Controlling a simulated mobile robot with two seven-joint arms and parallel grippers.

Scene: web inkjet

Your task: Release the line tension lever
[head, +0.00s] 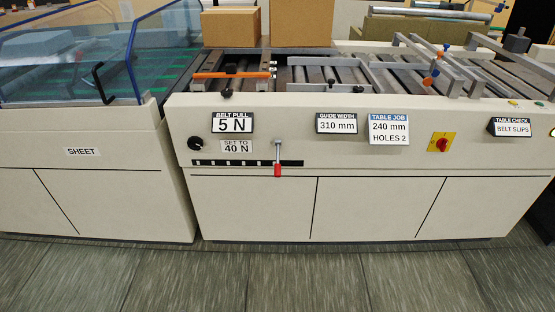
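A small lever with a red grip (277,169) hangs straight down on the beige machine front, over a black strip with light marks (225,162). No label in view reads line tension. A sign (232,121) above it to the left reads "BELT PULL 5 N", and one below that reads "SET TO 40 N" (236,146). A black knob (196,143) is left of these signs. An orange bar (231,75) lies level across the machine's top left. Neither of my grippers is in view.
A sheet machine with a blue clear cover (83,52) stands at the left. Two cardboard boxes (231,27) sit behind the rollers. A red switch on a yellow plate (441,142) is on the right of the front. The grey floor (280,280) before the machine is clear.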

